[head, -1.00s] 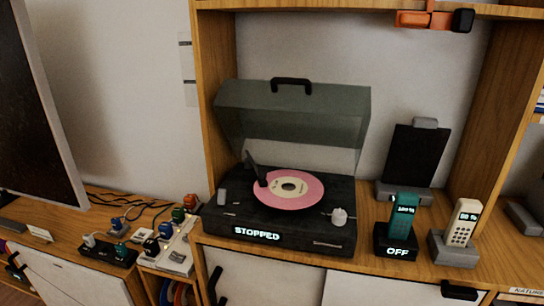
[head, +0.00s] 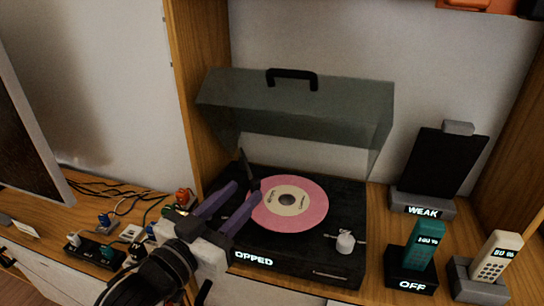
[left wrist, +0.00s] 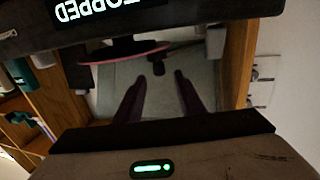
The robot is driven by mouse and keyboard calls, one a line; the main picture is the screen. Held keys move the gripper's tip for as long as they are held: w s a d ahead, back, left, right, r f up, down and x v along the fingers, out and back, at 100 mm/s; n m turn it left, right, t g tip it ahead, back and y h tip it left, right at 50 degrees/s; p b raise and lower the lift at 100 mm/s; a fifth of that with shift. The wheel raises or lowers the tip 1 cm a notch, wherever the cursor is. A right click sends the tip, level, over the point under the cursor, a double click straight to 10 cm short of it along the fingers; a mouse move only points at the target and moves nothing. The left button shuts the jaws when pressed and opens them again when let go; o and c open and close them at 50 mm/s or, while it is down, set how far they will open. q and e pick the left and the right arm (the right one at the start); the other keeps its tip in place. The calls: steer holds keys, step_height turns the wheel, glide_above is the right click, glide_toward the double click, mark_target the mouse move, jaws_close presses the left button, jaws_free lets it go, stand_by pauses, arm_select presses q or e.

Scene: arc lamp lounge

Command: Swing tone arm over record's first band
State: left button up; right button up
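The dark record player (head: 340,262) stands on the wooden shelf with its smoky lid (head: 300,110) raised. A pink record (head: 312,212) lies on it. The dark tone arm (head: 246,168) shows at the record's left edge, partly hidden by my left gripper (head: 245,190). That gripper is open, its purple fingers apart at the player's left side, close to the tone arm. In the left wrist view the record (left wrist: 110,57) appears edge-on, and a small dark piece (left wrist: 158,67) lies beyond the gap between the fingertips (left wrist: 160,76). I cannot tell whether anything touches. My right gripper is not in view.
A white knob (head: 345,242) is at the front right. A teal handset (head: 425,245) and a cream handset (head: 497,255) stand to the right. Cables and plugs (head: 100,250) lie at left.

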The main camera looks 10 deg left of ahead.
mark_target(248, 166)
arm_select(q)
steer(key=shift+x, duration=0.8)
steer(key=x, duration=0.8)
steer(key=shift+w+d+r, duration=0.1)
steer(key=shift+w+d, duration=0.05)
jaws_close()
